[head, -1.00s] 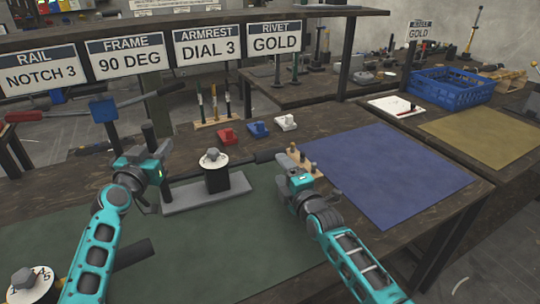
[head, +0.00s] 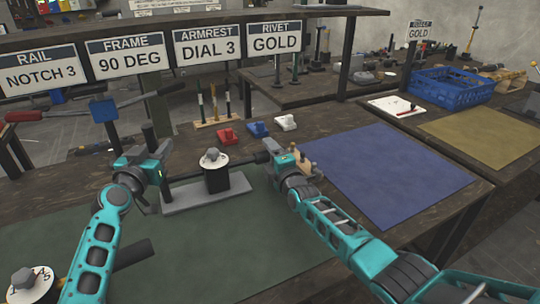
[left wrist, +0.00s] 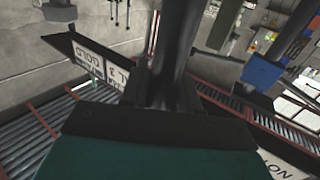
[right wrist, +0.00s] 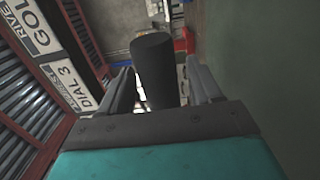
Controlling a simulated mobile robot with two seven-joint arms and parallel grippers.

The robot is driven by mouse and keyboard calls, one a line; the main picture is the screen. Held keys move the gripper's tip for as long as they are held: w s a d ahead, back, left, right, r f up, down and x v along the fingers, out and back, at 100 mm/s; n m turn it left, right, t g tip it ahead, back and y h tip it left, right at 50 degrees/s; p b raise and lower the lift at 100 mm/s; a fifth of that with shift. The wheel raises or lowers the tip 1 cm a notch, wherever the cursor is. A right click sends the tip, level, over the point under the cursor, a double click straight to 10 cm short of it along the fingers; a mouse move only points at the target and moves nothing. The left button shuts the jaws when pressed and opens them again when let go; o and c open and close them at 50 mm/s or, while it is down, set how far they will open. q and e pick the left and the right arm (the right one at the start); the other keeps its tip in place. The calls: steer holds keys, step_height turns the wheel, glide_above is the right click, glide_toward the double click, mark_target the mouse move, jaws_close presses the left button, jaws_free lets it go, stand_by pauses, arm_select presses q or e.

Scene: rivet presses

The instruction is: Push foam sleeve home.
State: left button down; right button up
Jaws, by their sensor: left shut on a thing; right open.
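The foam sleeve (head: 262,157) is a thick black cylinder on the right end of a thin dark rod (head: 186,177). Its blunt end (right wrist: 153,70) stands between my right gripper's fingers in the right wrist view. My right gripper (head: 272,160) is open around the sleeve's end. My left gripper (head: 160,172) is shut at the rod's left end, on a dark bar (left wrist: 178,45) that fills the left wrist view's middle. A black block with a white dial (head: 213,161) sits on a grey base plate (head: 192,199) between the grippers. How far the sleeve sits is unclear.
Red (head: 228,136), blue (head: 258,129) and white (head: 286,122) blocks stand behind the rod. A wooden peg holder (head: 306,168) is partly hidden by my right gripper. A second dial unit (head: 28,284) is front left. The blue mat (head: 390,170) is clear.

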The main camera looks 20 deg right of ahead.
jaws_close()
stand_by(0.6)
